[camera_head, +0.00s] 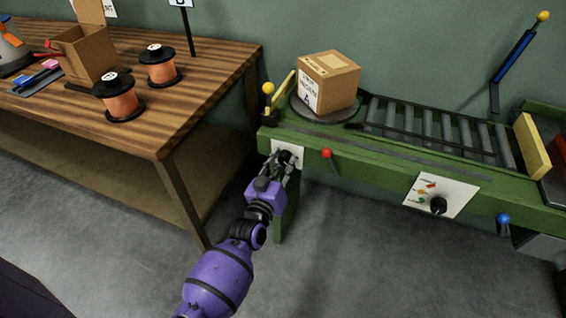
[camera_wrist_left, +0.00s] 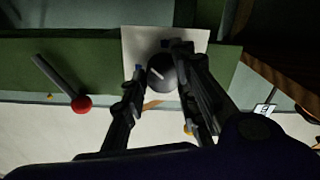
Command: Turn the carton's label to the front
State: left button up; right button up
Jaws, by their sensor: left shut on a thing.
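The brown carton (camera_head: 329,82) stands on a dark round turntable (camera_head: 318,115) at the left end of the green conveyor. Its white label (camera_head: 309,91) is on the face turned to the left front. My left gripper (camera_head: 285,163) is at a white plate (camera_head: 277,150) on the conveyor's front rail, below the turntable. It is shut on a dark round knob, seen in the left wrist view (camera_wrist_left: 161,74) with a pale line on it. The fingers partly cover the knob in the head view. My right gripper is out of view.
A red-knobbed lever (camera_head: 326,153) sticks out just right of my left gripper. Further right are a dial panel (camera_head: 440,195) and a blue-knobbed lever (camera_head: 503,219). Rollers (camera_head: 440,128) run right of the turntable. A wooden table (camera_head: 190,98) with spools stands left.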

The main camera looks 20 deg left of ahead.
pick_arm(q)
jog(key=n, duration=0.4)
jog(key=shift+d, duration=0.3)
jog(key=shift+r+n, duration=0.2)
jog(key=shift+n, duration=1.6)
jog(key=shift+w+r, duration=0.1)
jog(key=shift+r, duration=0.05)
jog(key=shift+a, duration=0.1)
jog(key=o, duration=1)
jog(key=shift+r, duration=0.1)
